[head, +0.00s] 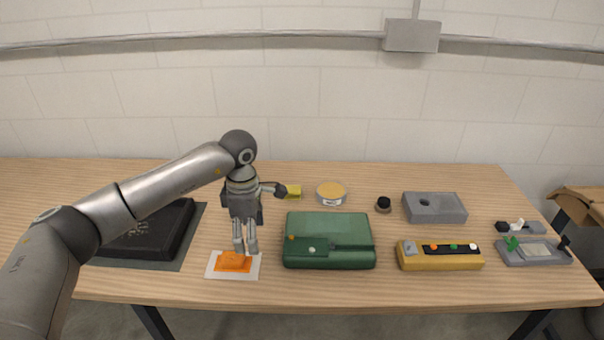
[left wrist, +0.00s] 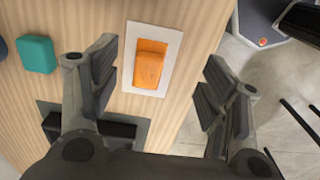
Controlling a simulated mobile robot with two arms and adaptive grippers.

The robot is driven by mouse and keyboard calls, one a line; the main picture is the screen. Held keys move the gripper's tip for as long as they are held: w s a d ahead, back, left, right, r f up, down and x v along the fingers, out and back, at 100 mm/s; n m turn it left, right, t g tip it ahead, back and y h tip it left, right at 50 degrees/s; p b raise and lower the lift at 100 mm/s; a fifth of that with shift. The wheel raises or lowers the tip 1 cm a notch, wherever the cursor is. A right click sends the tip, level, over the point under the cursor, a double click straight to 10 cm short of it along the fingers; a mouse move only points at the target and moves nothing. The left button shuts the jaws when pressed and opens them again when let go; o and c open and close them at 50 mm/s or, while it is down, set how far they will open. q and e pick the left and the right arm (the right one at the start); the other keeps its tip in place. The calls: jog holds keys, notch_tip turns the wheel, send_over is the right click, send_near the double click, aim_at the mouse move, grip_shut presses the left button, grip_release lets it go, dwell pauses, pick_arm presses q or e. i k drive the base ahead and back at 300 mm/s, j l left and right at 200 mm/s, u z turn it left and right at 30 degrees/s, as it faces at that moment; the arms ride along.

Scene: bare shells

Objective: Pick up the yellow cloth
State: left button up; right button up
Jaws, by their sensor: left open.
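A folded orange cloth (head: 233,262) lies on a white sheet (head: 214,271) near the table's front edge, left of the green case. It looks more orange than yellow. My left gripper (head: 245,247) points down just above it in the head view and hides part of its back edge. In the left wrist view the cloth (left wrist: 149,66) appears between the two spread fingers of the gripper (left wrist: 158,85), which are open and empty. A small yellow item (head: 293,192) sits farther back, partly behind my wrist; I cannot tell whether it is cloth. My right gripper is not in view.
A green case (head: 330,225) stands close to the right of the sheet. A black box (head: 150,235) on a dark mat is at left. A yellow device (head: 440,262), grey block (head: 434,208) and round tin (head: 331,192) stand farther right. Bare wood lies in front.

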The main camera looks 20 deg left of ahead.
aim_at(294, 191)
jog(key=i, duration=1.05)
